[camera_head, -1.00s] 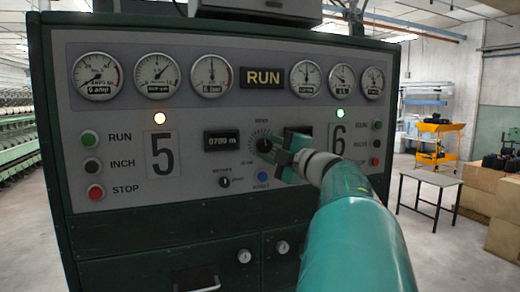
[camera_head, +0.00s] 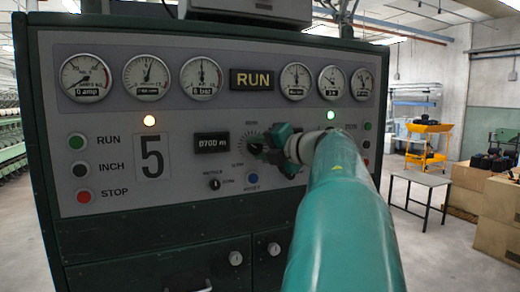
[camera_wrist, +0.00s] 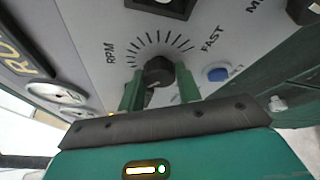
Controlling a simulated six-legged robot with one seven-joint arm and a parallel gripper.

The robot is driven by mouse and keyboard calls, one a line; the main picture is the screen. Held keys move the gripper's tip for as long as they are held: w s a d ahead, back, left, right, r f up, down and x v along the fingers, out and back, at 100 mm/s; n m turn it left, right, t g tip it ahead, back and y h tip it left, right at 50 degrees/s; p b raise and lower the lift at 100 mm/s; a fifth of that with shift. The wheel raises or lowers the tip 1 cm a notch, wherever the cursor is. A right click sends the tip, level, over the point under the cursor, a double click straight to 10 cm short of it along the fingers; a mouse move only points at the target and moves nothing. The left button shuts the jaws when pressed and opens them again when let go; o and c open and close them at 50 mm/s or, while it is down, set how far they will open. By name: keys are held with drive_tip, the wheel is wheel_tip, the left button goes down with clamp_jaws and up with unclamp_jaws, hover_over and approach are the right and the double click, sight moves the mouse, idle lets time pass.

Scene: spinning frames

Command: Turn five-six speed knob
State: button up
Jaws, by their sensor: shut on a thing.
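The speed knob (camera_wrist: 158,72) is a black round knob inside a dial of tick marks, with "RPM" and "FAST" lettering near it in the wrist view. In the head view the knob (camera_head: 255,146) sits on the grey panel (camera_head: 110,122) between the large 5 and the spot my arm covers. My gripper (camera_wrist: 158,88) has its two green fingers on either side of the knob and is shut on it. In the head view my gripper (camera_head: 268,143) reaches the knob from the right, and my arm hides the 6 and part of the right-hand buttons.
A blue button (camera_head: 252,178) and a small black selector (camera_head: 214,184) sit below the knob. A digital counter (camera_head: 212,142) is on its left. Gauges (camera_head: 147,75) line the panel's top. A table (camera_head: 420,181) stands on open floor at right.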

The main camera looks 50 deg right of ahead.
drive_tip(key=shift+d, duration=0.1)
idle(0.3)
drive_tip(key=o, duration=1)
drive_tip(key=shift+d, duration=0.1)
drive_tip(key=shift+s, duration=0.1)
drive_tip(key=s+a+r, duration=0.1)
drive_tip(key=s+a, duration=0.1)
drive_tip(key=s, duration=1.1)
drive_tip(key=shift+s+r, duration=0.2)
drive_tip(key=shift+r, duration=0.15)
drive_tip(key=shift+a, duration=0.1)
